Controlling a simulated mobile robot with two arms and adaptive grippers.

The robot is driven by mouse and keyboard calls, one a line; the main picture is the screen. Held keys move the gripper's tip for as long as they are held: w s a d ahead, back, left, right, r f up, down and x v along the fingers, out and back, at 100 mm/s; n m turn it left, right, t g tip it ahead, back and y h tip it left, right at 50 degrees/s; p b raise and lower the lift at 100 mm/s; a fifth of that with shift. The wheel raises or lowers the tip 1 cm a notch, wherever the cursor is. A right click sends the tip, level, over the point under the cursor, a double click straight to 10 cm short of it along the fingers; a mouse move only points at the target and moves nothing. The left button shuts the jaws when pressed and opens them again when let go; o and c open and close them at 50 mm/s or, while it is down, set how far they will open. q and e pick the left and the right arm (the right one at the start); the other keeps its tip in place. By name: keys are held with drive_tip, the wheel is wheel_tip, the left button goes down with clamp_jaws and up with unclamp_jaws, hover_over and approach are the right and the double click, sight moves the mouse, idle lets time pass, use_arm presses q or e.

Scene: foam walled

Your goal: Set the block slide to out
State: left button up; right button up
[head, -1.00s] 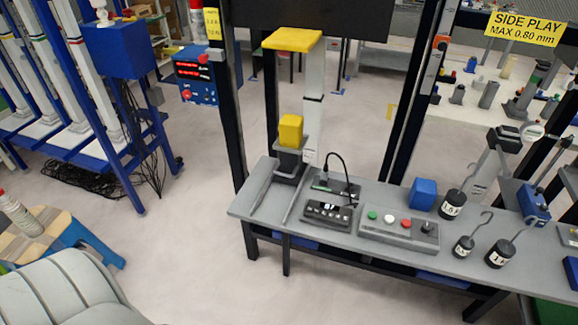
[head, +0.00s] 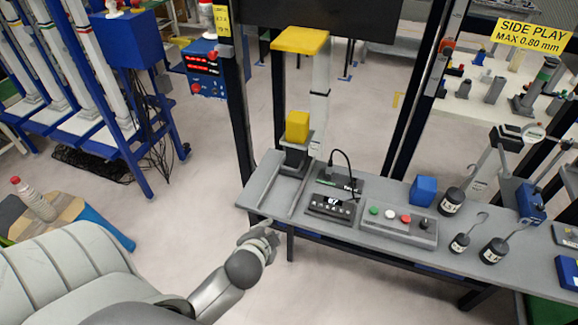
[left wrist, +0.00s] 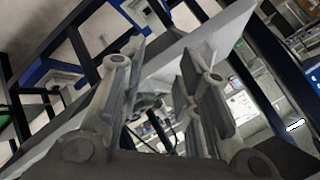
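The block slide (head: 295,155) is a dark grey carriage carrying a yellow block (head: 297,126). It stands near the back of two grey rails (head: 268,191) at the left end of the grey bench (head: 400,245) in the head view. My left gripper (head: 268,236) is in front of the bench's front left edge, below and in front of the rails, apart from the slide. In the left wrist view its two fingers (left wrist: 166,72) stand apart with nothing gripped between them. The slide is not clearly visible in that view. My right gripper is not in view.
A display unit (head: 331,205), a button box (head: 396,226), a blue cube (head: 423,189) and black hooked weights (head: 494,251) stand right of the rails. A yellow plate (head: 300,40) overhangs the slide. A dark post (head: 240,120) rises at the bench's left.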

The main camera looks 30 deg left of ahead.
sight(289, 169)
use_arm(q)
drive_tip(key=w+a+r+m+t, duration=0.1)
drive_tip(key=w+m, duration=0.1)
drive_tip(key=w, duration=0.1)
drive_tip(key=w+a+r+m+t, duration=0.2)
drive_tip(key=w+m, duration=0.1)
drive_tip(key=w+a+r+m+t, duration=0.1)
drive_tip(key=w+m+t, duration=0.1)
drive_tip(key=w+m, duration=0.1)
drive_tip(key=shift+w+a+r, duration=0.3)
drive_tip(key=shift+w, duration=0.1)
drive_tip(key=shift+w+r+m+t, duration=0.1)
drive_tip(key=shift+w+m+t, duration=0.4)
drive_tip(key=shift+m, duration=0.2)
drive_tip(key=shift+w+a, duration=0.1)
drive_tip(key=shift+w, duration=0.45)
drive_tip(key=shift+h, duration=0.3)
drive_tip(key=x, duration=0.9)
drive_tip(key=shift+w+a, duration=0.15)
drive_tip(key=shift+w, duration=0.1)
clamp_jaws()
